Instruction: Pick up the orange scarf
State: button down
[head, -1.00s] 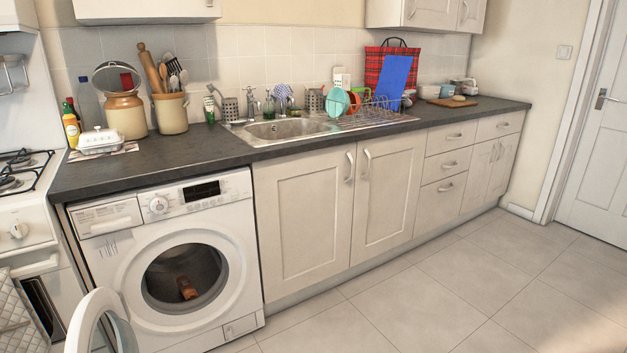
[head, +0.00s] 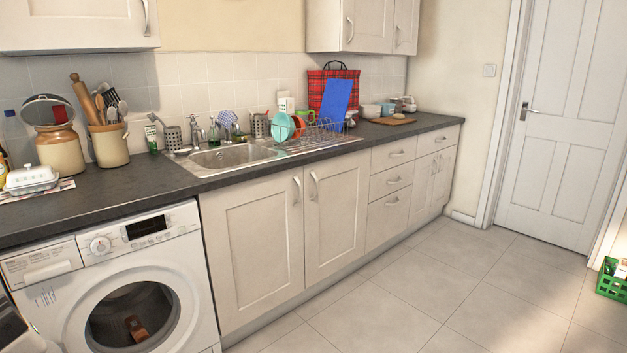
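An orange-brown bundle (head: 137,328), which looks like the orange scarf, lies low inside the drum of the white washing machine (head: 185,243) at the lower left. It is small and dark, and I cannot make out its folds. The bottom of the washer's round opening is cut off by the picture's lower edge. My gripper is not in view.
A dark counter (head: 100,212) runs above the washer, with a sink (head: 232,155), jars and a dish rack on it. Cabinets (head: 255,250) stand right of the washer. A green crate (head: 610,284) sits at the far right.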

aim_at(135, 327)
jog(key=k+j+u, duration=0.25)
jog(key=j, duration=1.1)
jog(key=j+u, duration=0.25)
jog(key=j, duration=1.05)
jog(key=i, duration=0.05)
